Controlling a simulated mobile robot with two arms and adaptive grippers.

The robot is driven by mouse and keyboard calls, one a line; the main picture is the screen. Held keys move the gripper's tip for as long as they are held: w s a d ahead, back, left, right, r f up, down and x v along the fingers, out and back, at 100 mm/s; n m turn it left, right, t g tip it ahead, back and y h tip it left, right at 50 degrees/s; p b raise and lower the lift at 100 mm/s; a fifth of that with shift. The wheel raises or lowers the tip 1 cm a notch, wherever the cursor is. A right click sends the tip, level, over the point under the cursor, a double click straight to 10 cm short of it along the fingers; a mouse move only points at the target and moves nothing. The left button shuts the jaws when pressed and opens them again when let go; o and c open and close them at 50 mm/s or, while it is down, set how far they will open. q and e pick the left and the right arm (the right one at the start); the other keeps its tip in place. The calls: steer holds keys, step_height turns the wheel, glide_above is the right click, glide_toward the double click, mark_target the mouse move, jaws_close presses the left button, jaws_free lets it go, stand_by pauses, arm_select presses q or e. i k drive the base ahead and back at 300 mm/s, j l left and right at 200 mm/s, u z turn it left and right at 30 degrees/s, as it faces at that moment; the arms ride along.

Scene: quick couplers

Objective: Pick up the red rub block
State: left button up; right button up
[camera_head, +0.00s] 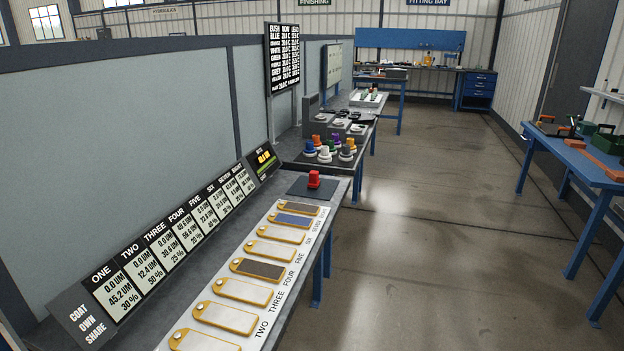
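The red rub block (314,180) sits upright on a dark square mat (298,188) at the far end of the near bench (232,236). It stands just beyond a row of tag-shaped plates with yellow rims. Nothing touches it from above. Neither of my grippers is in view.
A numbered display board (165,240) stands along the bench's left side. Several coloured knobs (332,147) stand on the bench behind. Open floor (430,230) lies to the right, before a blue-legged table (590,170).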

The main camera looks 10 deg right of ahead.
mark_target(314, 181)
steer(key=i+l+u, duration=0.2)
steer(key=i+l, duration=0.5)
steer(key=i+l+u, duration=0.2)
steer(key=i+l, duration=0.45)
steer(key=l, duration=0.2)
